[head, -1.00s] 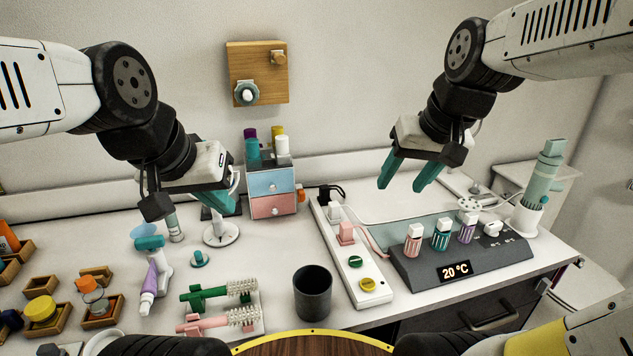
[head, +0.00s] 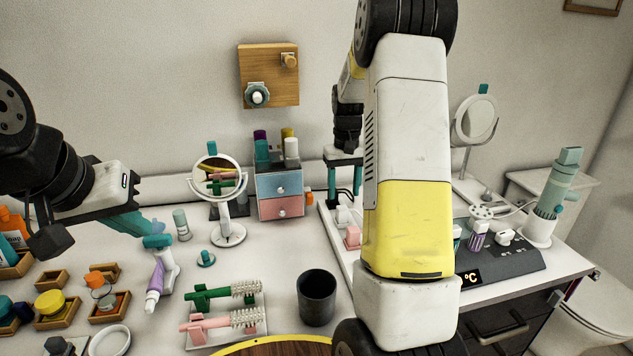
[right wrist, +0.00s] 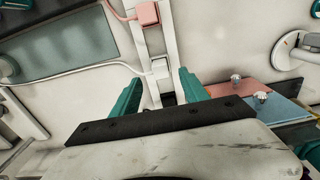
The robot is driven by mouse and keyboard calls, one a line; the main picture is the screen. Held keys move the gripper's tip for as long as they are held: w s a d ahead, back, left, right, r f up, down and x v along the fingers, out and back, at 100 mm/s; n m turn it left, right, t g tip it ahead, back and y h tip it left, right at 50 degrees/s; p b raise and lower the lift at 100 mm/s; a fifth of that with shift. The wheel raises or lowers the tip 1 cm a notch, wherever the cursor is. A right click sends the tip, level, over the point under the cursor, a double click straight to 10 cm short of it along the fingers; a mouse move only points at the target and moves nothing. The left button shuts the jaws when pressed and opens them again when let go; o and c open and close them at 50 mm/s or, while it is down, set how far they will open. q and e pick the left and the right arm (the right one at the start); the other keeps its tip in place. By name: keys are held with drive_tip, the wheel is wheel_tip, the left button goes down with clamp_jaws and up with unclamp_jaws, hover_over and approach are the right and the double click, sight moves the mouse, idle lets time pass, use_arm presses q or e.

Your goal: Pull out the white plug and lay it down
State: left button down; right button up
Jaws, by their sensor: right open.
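The white plug (right wrist: 160,67) sits in the power strip (right wrist: 153,40), between the pink plug (right wrist: 147,14) and a black plug (right wrist: 168,99). A white cord runs left from it in the right wrist view. In the head view the white plug (head: 343,215) shows beside my right arm. My right gripper (right wrist: 158,76) is open and empty, its teal fingers on either side of the white plug in the picture; contact cannot be told. In the head view my right gripper (head: 344,196) is above the strip's far end. My left gripper (head: 138,232) is at the left; its jaw opening is unclear.
The drawer box (head: 281,195) and round mirror (head: 217,185) stand left of the strip. The dark heating station (head: 510,262) lies right of it. A dark cup (head: 317,297) stands in front. My right arm hides much of the strip and station.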

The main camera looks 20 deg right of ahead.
sight(343, 209)
wheel_tip(343, 209, down, 7)
drive_tip(key=shift+f, duration=0.2)
idle(0.3)
clamp_jaws()
drive_tip(key=c, duration=0.7)
unclamp_jaws()
clamp_jaws()
drive_tip(key=shift+r, duration=0.2)
idle(0.5)
drive_tip(key=shift+r, duration=1.9)
